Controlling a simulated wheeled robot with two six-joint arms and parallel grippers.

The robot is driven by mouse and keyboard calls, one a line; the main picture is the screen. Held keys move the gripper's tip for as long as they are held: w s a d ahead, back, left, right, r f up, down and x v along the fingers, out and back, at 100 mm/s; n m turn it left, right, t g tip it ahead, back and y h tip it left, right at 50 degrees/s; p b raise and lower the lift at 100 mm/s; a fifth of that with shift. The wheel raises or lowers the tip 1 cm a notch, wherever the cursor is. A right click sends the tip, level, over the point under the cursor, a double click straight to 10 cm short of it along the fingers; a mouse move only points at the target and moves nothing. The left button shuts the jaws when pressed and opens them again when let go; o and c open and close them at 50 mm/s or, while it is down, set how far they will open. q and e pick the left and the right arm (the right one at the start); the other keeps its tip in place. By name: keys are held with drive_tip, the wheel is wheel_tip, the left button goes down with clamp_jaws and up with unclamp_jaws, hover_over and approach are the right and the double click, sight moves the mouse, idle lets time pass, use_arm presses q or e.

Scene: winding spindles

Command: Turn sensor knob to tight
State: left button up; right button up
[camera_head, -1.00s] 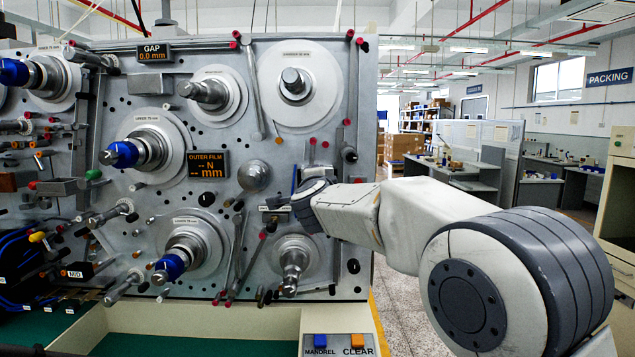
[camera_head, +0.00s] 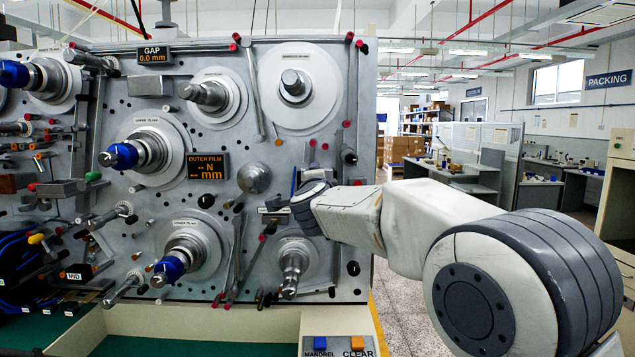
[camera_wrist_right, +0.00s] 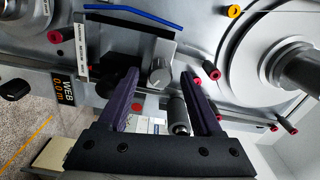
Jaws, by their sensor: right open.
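A small grey round knob (camera_wrist_right: 159,72) sits on a metal block on the panel in the right wrist view; I take it to be the sensor knob. My right gripper (camera_wrist_right: 160,78) is open, with its two dark purple fingers apart. The knob shows between the fingertips, with a gap on both sides; I cannot tell how deep the fingers reach past it. In the head view my right arm reaches the lower right of the panel (camera_head: 140,215), and my wrist hides the knob there. My left gripper is not in view.
A grey cylinder (camera_wrist_right: 178,116) shows between the fingers nearer my palm. Red-capped pins (camera_wrist_right: 215,74) stand close to the right finger. A WEB display (camera_wrist_right: 64,90) is at left. A blue bar (camera_wrist_right: 140,14) runs above the knob. Spindles (camera_head: 292,262) jut out below my wrist.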

drive_tip(key=s+b, duration=0.2)
drive_tip(key=s, duration=0.8)
